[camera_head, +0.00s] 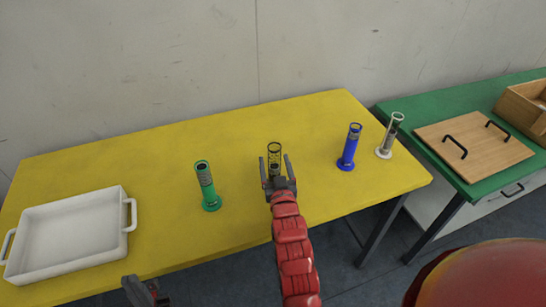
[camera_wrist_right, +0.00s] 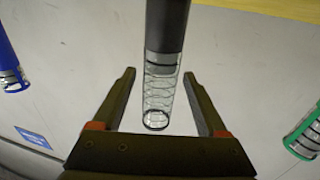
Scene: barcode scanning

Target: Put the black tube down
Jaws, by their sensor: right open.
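The black tube (camera_head: 274,151), clear with a dark lower part, looks upright over the yellow table in the head view. Its base is hidden behind my right gripper (camera_head: 277,170). The right gripper is open, with one finger on each side of the tube. In the right wrist view the tube (camera_wrist_right: 165,65) runs between the spread fingers (camera_wrist_right: 160,100), with visible gaps on both sides near its rim. Its base is out of that picture, so I cannot tell its contact with the table. My left gripper (camera_head: 144,290) is at the bottom left edge, partly cut off and empty-looking.
On the yellow table (camera_head: 120,165), a green tube (camera_head: 206,187) stands left, and a blue tube (camera_head: 349,147) and white tube (camera_head: 390,136) stand right. A white tray (camera_head: 68,233) lies far left. A green table (camera_head: 430,115) holds a wooden board (camera_head: 480,152).

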